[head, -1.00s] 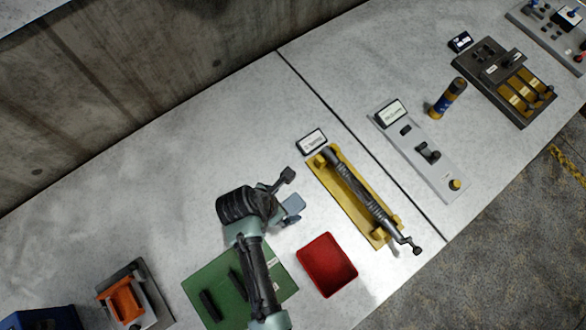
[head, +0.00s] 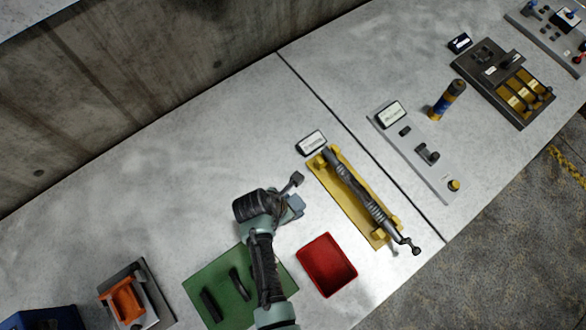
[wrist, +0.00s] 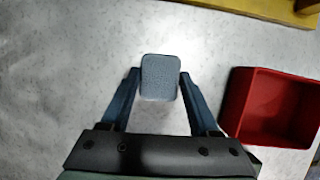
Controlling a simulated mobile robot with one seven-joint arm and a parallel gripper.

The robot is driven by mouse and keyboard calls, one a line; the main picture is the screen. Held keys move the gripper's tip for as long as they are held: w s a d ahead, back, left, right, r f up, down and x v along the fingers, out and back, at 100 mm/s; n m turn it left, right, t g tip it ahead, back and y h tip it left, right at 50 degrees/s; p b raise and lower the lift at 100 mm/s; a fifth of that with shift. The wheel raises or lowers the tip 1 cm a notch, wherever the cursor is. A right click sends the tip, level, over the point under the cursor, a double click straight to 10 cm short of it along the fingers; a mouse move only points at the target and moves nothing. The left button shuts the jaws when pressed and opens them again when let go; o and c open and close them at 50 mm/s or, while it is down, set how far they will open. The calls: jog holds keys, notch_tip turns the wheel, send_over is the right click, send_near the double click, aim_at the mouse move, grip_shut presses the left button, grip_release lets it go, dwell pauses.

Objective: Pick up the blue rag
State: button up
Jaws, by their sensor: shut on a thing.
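The blue rag (wrist: 159,80) is a small, grey-blue, rounded block between my fingertips in the wrist view. My gripper (wrist: 159,76) is shut on it, with one finger along each side. In the head view the rag (head: 296,206) shows at the right of my wrist, partly hidden by the arm. It is over the grey bench, between the green mat and the yellow holder. I cannot tell whether it touches the bench.
A red tray (head: 327,265) stands close by at the lower right; it also shows in the wrist view (wrist: 270,106). A yellow holder (head: 345,185) with a dark tool lies to the right. A green mat (head: 205,270) lies under my arm. The bench behind is clear.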

jog(key=c, duration=0.5)
jog(key=shift+r, duration=0.15)
notch_tip(320, 180, up, 10)
jog(key=shift+f, duration=0.1)
dwell(0.4)
